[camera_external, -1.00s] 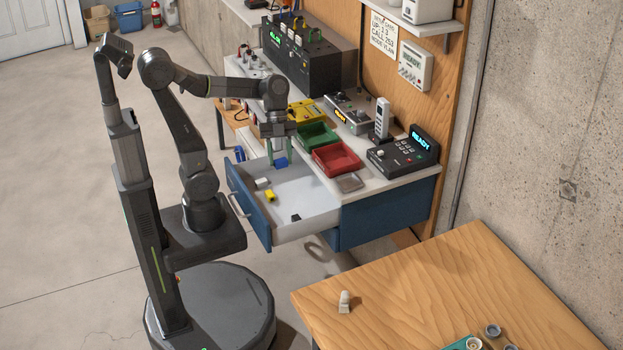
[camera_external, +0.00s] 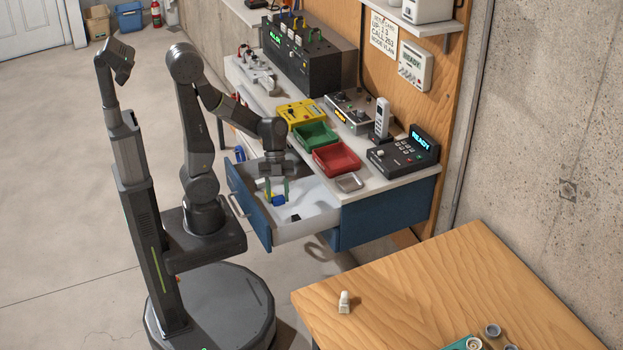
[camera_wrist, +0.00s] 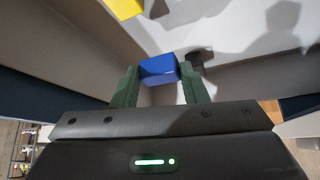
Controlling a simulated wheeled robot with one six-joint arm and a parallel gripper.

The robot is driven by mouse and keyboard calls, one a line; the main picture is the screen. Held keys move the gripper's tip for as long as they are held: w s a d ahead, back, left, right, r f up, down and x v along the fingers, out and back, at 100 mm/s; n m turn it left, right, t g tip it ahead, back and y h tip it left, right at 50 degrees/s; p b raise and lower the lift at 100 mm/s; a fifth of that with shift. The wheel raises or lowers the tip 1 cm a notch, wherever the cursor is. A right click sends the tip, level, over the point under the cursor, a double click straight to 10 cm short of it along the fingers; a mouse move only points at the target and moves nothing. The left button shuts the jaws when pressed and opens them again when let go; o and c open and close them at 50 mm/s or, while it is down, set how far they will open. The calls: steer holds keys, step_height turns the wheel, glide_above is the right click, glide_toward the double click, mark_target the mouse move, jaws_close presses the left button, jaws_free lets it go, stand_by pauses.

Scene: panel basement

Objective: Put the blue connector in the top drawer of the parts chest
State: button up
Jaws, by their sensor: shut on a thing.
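The parts chest's top drawer (camera_external: 318,222) is pulled out, with a blue front and a pale inside. My gripper (camera_external: 278,194) is inside the drawer's outline, pointing down, with green fingers shut on the blue connector (camera_external: 279,201). In the wrist view the blue connector (camera_wrist: 158,69) sits between the fingertips, close to the drawer's pale inside. Whether it touches the drawer floor I cannot tell.
The drawer also holds a small yellow piece (camera_wrist: 123,7) and a black piece (camera_external: 295,217). Green (camera_external: 316,136) and red (camera_external: 337,158) bins stand on the bench above. A wooden table (camera_external: 440,290) stands at the right front.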

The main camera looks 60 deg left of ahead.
mark_target(279, 214)
steer(key=shift+f+b, duration=0.3)
steer(key=shift+f, duration=1.45)
steer(key=shift+f, duration=0.2)
steer(key=o, duration=1)
steer(key=shift+r, duration=0.1)
steer(key=shift+c, duration=0.2)
steer(key=shift+r, duration=0.15)
steer(key=shift+w+a+r, duration=0.1)
steer(key=shift+a+r, duration=0.05)
steer(key=shift+r, duration=0.2)
steer(key=p+v, duration=0.2)
steer(key=v, duration=0.9)
steer(key=shift+a+r, duration=0.1)
